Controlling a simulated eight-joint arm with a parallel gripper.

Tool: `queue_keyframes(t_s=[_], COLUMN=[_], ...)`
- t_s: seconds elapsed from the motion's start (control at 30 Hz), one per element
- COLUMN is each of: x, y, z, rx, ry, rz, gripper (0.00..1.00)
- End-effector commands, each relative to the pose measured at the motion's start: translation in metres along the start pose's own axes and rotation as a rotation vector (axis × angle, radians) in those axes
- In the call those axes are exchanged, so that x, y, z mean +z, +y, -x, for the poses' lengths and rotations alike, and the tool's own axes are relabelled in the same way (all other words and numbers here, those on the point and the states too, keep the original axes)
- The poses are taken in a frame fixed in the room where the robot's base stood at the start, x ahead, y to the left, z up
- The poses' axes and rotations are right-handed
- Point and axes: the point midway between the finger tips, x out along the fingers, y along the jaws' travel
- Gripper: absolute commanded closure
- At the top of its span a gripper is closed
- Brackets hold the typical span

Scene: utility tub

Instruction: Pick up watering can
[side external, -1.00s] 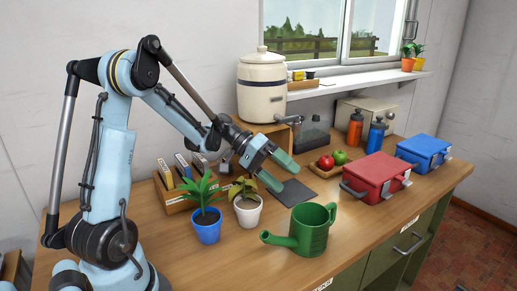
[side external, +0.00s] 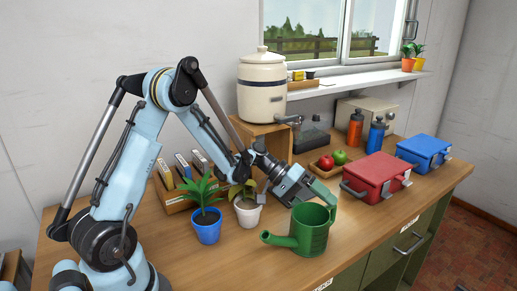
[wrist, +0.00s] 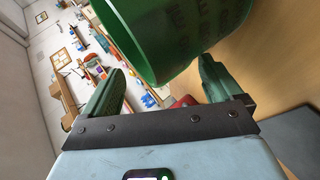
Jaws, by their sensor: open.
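The green watering can (side external: 312,236) stands upright at the front of the wooden bench. Its spout points left and its handle is on the right. My gripper (side external: 308,197) is just behind the can's upper rim, and part of it is hidden by the can. In the wrist view the can (wrist: 185,40) fills the top middle, ahead of and between the two green fingers of my gripper (wrist: 160,86). The fingers are spread apart with nothing held between them. I cannot tell whether either finger touches the can.
A blue-potted plant (side external: 207,226) and a white-potted plant (side external: 247,210) stand left of the can. A red toolbox (side external: 376,178) and a blue toolbox (side external: 424,152) are to the right. A tray with apples (side external: 329,165) lies behind. Bare bench (side external: 365,228) lies right of the can.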

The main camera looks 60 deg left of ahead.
Motion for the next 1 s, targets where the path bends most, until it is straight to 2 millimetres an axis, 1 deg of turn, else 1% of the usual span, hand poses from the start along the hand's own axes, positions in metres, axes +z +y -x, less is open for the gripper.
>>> queue_keyframes(t_s=[0.17,0.2,0.77,0.83,1.0], x=[0.0000,0.0000,0.0006,0.0009,0.0014], y=[-0.0001,0.0000,-0.0016,-0.0019,-0.0021], z=[-0.0005,-0.0005,-0.0001,0.0000,0.0002], rx=[0.000,0.000,-0.006,-0.006,-0.005], ry=[0.000,0.000,-0.002,-0.002,-0.003], rz=[0.000,0.000,-0.002,-0.002,-0.002], gripper=[0.07,0.09,0.95,0.98,0.99])
